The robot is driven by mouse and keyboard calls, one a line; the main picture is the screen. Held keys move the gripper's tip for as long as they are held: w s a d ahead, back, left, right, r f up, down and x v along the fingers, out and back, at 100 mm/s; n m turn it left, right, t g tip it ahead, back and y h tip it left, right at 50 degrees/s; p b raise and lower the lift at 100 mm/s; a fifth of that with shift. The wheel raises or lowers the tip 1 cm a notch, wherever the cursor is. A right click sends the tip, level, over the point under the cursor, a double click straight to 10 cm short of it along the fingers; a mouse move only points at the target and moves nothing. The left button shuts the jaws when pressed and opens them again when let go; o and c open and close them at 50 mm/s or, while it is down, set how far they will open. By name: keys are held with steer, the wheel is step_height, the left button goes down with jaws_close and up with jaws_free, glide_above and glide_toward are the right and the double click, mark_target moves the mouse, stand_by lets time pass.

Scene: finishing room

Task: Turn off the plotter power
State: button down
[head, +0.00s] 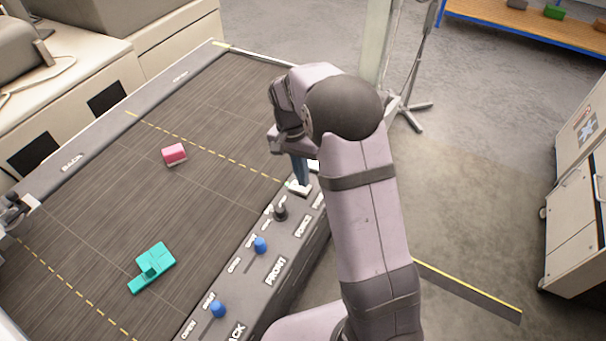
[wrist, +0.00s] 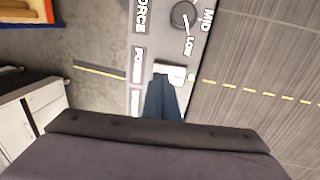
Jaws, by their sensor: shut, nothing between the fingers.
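The plotter (head: 205,130) is a wide dark bed with a grey control strip (head: 290,245) along its near right edge. A white power switch (head: 295,188) sits on that strip, and it also shows in the wrist view (wrist: 176,71) beside a label that seems to read POWER. My gripper (head: 301,182) is shut and empty, pointing down at the white switch. In the wrist view my blue-grey fingertips (wrist: 166,78) overlap the switch's near part. I cannot tell whether they touch it or which way it is tilted.
A black knob (head: 280,212) with MID and LOW marks is close to the switch. Two blue sliders (head: 260,245) (head: 218,309) are further along the strip. A pink block (head: 174,153) and a teal piece (head: 153,268) lie on the bed. A cabinet (head: 577,190) stands right.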

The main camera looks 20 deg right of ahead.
steer(key=shift+s+f, duration=0.1)
steer(key=shift+f, duration=0.4)
steer(key=shift+d, duration=0.1)
steer(key=shift+s+d+f+y+b, duration=0.15)
steer(key=shift+f+y+b, duration=0.2)
steer(key=shift+b, duration=0.25)
steer(key=shift+s+r, duration=0.1)
steer(key=shift+a+p, duration=0.2)
steer(key=shift+p, duration=0.1)
